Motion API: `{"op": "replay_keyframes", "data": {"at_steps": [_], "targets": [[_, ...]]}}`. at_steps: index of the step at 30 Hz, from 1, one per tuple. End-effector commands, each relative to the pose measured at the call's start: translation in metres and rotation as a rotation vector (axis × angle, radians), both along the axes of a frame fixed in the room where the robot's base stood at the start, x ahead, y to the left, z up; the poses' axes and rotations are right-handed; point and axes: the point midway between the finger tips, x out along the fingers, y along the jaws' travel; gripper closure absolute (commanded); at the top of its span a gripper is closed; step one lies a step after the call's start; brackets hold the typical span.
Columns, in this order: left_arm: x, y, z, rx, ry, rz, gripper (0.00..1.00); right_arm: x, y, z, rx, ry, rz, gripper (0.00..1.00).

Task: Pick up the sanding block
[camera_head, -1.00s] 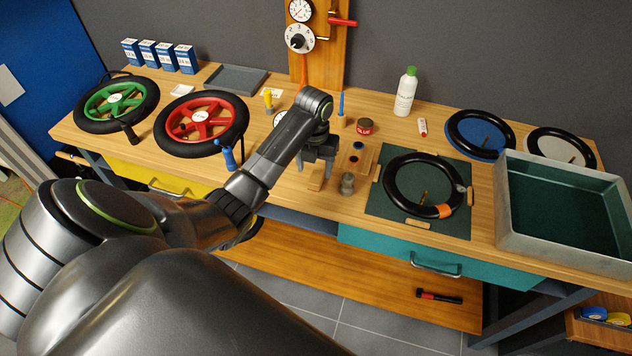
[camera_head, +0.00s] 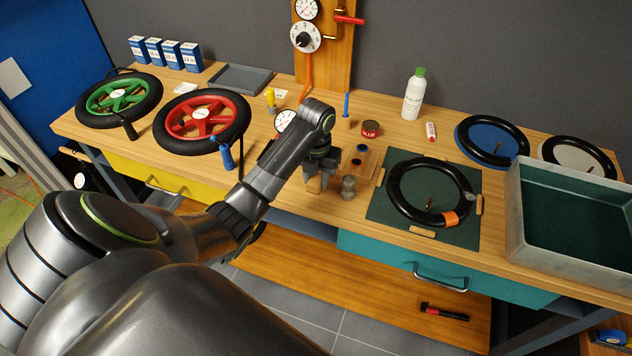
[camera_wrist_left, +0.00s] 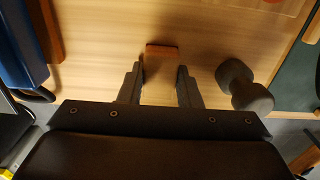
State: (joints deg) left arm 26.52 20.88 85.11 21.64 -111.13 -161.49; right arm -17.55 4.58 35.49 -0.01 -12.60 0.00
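The sanding block is a small brown block (camera_wrist_left: 162,52) on the wooden bench top. In the head view my left gripper (camera_head: 321,174) points down at the bench beside a grey metal knob-shaped weight (camera_head: 348,187). The block (camera_head: 314,185) is partly hidden there by the gripper. My right gripper is in neither view.
The same grey weight (camera_wrist_left: 244,85) stands close to the right finger in the wrist view. A green mat (camera_head: 388,207) with a black tire (camera_head: 402,206) lies to the right. A red wheel (camera_head: 201,122) lies to the left, and a red tin (camera_head: 370,129) stands behind.

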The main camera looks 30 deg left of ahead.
Motion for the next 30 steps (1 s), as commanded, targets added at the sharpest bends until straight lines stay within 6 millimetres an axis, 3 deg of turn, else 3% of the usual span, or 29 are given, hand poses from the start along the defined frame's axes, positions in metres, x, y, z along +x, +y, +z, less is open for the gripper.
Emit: {"op": "replay_keyframes", "data": {"at_steps": [3,11,18,30], "targets": [[0.000,0.000,0.000,0.000,0.000,0.000,0.92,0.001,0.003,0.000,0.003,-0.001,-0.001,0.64],[0.000,0.000,0.002,0.000,-0.001,0.000,0.92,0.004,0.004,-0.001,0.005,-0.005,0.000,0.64],[0.002,0.001,0.025,0.001,-0.006,-0.001,0.92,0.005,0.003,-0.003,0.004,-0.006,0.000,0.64],[0.001,0.000,0.080,-0.001,0.000,0.000,0.92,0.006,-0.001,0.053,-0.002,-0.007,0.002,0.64]]}}
